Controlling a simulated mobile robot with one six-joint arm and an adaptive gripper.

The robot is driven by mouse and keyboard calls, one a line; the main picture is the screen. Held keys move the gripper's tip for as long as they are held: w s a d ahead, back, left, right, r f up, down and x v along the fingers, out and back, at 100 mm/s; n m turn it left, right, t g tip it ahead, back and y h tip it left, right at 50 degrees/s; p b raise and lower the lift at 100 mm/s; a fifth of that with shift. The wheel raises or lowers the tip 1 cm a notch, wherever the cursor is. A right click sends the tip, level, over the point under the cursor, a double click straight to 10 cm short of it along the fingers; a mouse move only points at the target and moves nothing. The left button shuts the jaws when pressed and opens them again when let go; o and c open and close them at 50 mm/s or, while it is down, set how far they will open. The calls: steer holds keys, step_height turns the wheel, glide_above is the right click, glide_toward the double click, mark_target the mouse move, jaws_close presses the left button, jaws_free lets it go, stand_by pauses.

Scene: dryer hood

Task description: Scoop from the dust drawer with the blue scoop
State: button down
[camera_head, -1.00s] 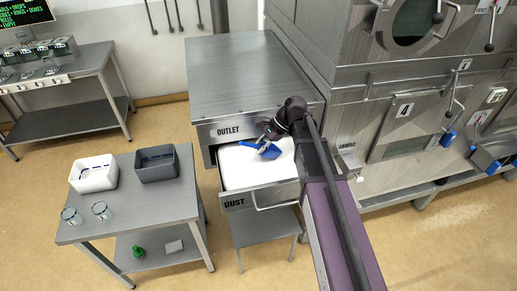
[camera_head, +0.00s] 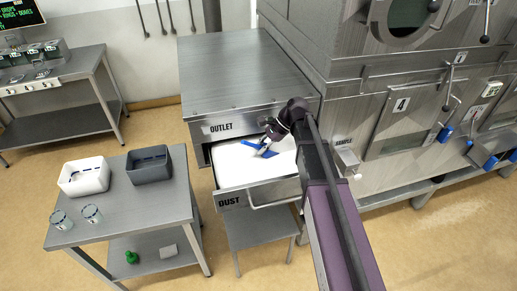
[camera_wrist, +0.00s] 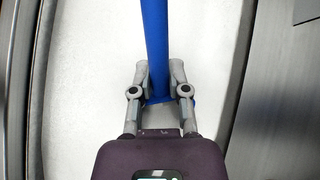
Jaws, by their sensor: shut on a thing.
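The dust drawer (camera_head: 230,170) is pulled out below the outlet cabinet and holds a bed of white powder. My gripper (camera_head: 268,133) is over the drawer, shut on the blue scoop (camera_head: 262,150). In the head view the scoop lies low, against or just above the powder; I cannot tell how deep it is. In the wrist view my gripper (camera_wrist: 160,88) grips the scoop's blue handle (camera_wrist: 155,45), which runs up out of the picture, with white powder (camera_wrist: 90,80) on both sides. The scoop's bowl is not seen in the wrist view.
A side table (camera_head: 135,205) at left bears a white bin (camera_head: 84,180), a dark grey bin (camera_head: 150,170) and two glass jars (camera_head: 62,219) (camera_head: 92,213). A green item (camera_head: 131,257) lies on its lower shelf. The outlet cabinet (camera_head: 245,65) stands behind the drawer.

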steer(key=shift+w+d+f+t+h+p, duration=0.3)
steer(key=shift+d+f+t+h, duration=0.1)
steer(key=shift+f+h, duration=0.2)
steer(key=shift+w+d+f+t+h+p, duration=0.2)
steer(key=shift+w+d+f+t+h, duration=0.1)
steer(key=shift+d+f+t+h, duration=0.25)
steer(key=t+h, duration=0.1)
steer(key=f+t+h, duration=0.1)
steer(key=h, duration=0.1)
steer(key=shift+f+n, duration=0.3)
steer(key=shift+n, duration=0.1)
steer(key=shift+s+a+r+t+h+p, duration=0.1)
steer(key=shift+a+r+t+h+p, duration=0.15)
steer(key=shift+r+p, duration=0.3)
steer(key=shift+s+a+r+t+h+p, duration=0.1)
steer(key=shift+r+h+p, duration=0.2)
steer(key=shift+r+p, duration=0.2)
steer(key=shift+s+a+r+p, duration=0.1)
steer(key=shift+a+r+p, duration=0.05)
steer(key=shift+r+p, duration=1.3)
steer(key=shift+s+a+r+p, duration=0.1)
steer(key=shift+a+r+p, duration=0.05)
steer(key=shift+r+p, duration=1.25)
steer(key=shift+s+a+r+p, duration=0.1)
steer(key=shift+a+r+p, duration=0.05)
steer(key=shift+r+p, duration=1.3)
